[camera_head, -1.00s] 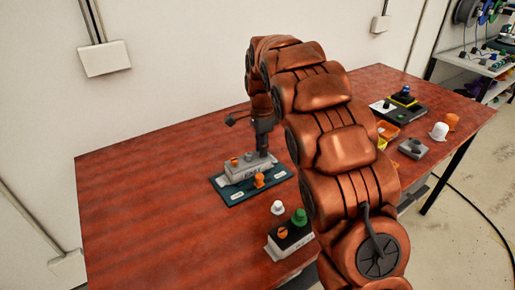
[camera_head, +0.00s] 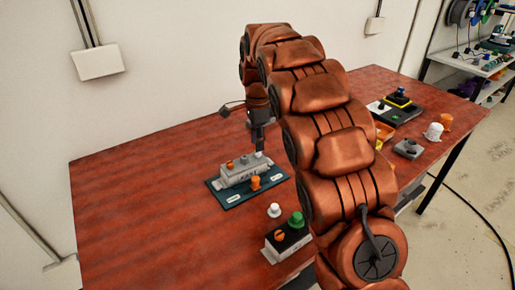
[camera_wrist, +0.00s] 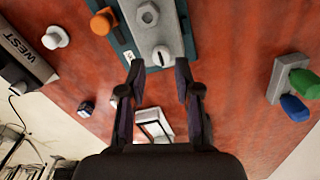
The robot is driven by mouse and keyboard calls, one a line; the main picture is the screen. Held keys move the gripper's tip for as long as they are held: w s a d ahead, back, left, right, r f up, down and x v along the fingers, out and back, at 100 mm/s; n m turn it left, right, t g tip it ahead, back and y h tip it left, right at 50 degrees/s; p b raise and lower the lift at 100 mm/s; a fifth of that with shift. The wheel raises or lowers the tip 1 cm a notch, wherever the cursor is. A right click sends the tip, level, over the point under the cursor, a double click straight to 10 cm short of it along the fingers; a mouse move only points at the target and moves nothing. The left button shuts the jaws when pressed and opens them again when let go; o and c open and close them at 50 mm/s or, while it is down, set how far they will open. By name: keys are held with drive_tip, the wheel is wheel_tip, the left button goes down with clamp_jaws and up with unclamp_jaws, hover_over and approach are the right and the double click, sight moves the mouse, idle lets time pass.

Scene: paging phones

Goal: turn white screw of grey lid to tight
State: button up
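The grey lid (camera_head: 238,176) lies on a dark teal plate (camera_head: 228,201) on the red-brown table. It also shows in the wrist view (camera_wrist: 159,29). The white slotted screw (camera_wrist: 162,55) sits at the lid's near end in that view. In the head view it shows as a small pale spot at the lid's right end, just under my gripper (camera_head: 260,149). In the wrist view my gripper (camera_wrist: 160,68) is open, its two fingers apart on either side of the screw's line. The screw appears just beyond the fingertips, with nothing held.
An orange knob (camera_head: 255,183) stands on the plate in front of the lid. A white knob (camera_head: 274,210) and a box with green and orange knobs (camera_head: 287,241) are nearer. More devices stand at the table's right. The table's left is clear.

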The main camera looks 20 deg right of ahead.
wheel_tip(320, 180, up, 8)
idle(0.5)
drive_tip(key=shift+s+r, duration=0.1)
drive_tip(key=s+n+p, duration=0.2)
drive_tip(key=s+n, duration=0.6)
drive_tip(key=s, duration=1.3)
drive_tip(key=s+f+n+g+p, duration=0.1)
drive_tip(key=s+f+n, duration=0.2)
drive_tip(key=s, duration=0.7)
drive_tip(key=s+a+f+n+p, duration=0.1)
drive_tip(key=s+f+n, duration=0.2)
drive_tip(key=s+n, duration=0.3)
drive_tip(key=s, duration=0.5)
drive_tip(key=shift+s+f+n+g, duration=0.25)
drive_tip(key=shift+f+n+g, duration=0.1)
drive_tip(key=shift+n+g, duration=0.05)
